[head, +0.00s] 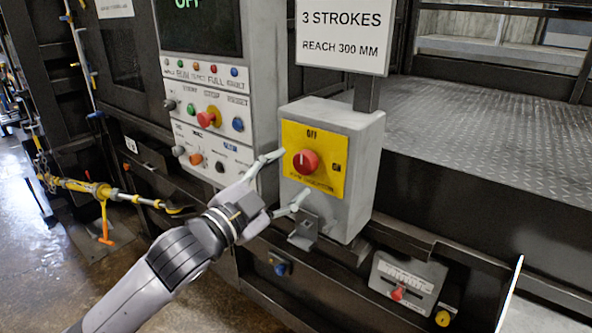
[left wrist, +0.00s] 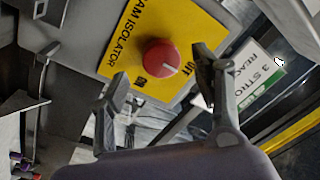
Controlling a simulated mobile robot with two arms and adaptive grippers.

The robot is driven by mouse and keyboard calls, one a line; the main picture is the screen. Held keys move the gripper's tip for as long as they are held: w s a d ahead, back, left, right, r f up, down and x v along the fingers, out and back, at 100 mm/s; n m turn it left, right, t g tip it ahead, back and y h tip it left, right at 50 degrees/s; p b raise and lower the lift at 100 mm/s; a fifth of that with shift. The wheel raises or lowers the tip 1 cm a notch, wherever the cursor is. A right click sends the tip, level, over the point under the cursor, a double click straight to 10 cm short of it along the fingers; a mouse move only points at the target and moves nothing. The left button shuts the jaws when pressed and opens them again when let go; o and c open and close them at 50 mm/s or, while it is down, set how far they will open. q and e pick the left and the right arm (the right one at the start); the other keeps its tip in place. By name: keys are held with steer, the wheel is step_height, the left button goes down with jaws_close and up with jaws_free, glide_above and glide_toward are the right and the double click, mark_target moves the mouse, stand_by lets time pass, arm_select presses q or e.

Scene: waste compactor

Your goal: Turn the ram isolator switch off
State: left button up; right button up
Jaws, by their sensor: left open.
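The ram isolator switch is a red round knob (head: 306,161) on a yellow plate (head: 325,185), on the front of a grey box (head: 362,150). "OFF" is printed at the top of the plate, and the knob's white mark points up towards it in the head view. The knob also shows in the left wrist view (left wrist: 160,57), with its white mark towards lettering at the plate's edge. My left gripper (head: 279,183) is open in front of the box, fingers spread at the plate's left side and below it. Nothing is between its fingertips. My right gripper is out of view.
A control panel (head: 208,125) with several buttons and a dark screen stands left of the box. A "3 STROKES" sign (head: 343,33) is above it. A lower plate with a red knob (head: 397,294) is at the right.

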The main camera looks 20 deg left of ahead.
arm_select(q)
steer(key=v, duration=0.3)
steer(key=shift+s+a, duration=0.1)
steer(key=shift+s, duration=0.2)
